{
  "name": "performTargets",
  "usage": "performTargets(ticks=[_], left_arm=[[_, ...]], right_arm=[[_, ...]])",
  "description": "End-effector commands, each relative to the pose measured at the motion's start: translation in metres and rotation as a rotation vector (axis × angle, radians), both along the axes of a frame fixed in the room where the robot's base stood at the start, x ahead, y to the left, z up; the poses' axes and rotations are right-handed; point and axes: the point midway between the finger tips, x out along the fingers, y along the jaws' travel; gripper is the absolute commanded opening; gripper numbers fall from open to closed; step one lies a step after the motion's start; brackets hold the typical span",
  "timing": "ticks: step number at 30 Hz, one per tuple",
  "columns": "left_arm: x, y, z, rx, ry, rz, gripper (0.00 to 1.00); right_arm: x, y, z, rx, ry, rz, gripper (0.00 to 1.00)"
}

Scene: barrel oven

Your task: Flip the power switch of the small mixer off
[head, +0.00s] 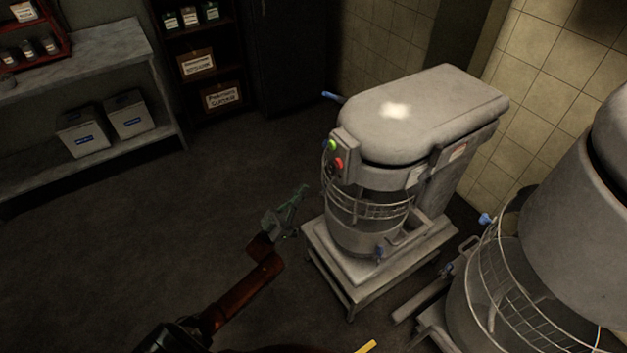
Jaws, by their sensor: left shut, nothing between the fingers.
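The small mixer (425,115) is a grey machine on a low metal stand, right of the middle in the head view. Its front control panel carries a green button (332,145) above a red one (339,163). A blue-tipped lever (332,97) sticks out to the left near its top. I cannot tell which of these is the power switch, nor its state. My left gripper (298,197) is shut and empty, in front of the mixer and below left of the panel, apparently apart from it. My right gripper is not in view.
A larger mixer (578,200) with a wire guard stands close at the right. A tiled wall (550,60) is behind. A shelf (100,60) with two white boxes (128,115) stands at the left. The floor between is clear.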

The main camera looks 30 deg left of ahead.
Motion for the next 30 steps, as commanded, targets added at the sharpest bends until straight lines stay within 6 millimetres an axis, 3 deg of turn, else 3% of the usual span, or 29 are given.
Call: performTargets(ticks=[3, 9, 30], left_arm=[[-0.017, 0.01, -0.014, 0.001, 0.003, 0.004, 0.0], [-0.03, 0.015, -0.025, 0.001, 0.0, 0.001, 0.0], [-0.03, 0.015, -0.031, 0.002, 0.012, 0.005, 0.0]], right_arm=[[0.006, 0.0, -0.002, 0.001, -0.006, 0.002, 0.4], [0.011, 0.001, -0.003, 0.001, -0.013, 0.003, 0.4], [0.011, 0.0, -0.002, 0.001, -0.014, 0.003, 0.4]])
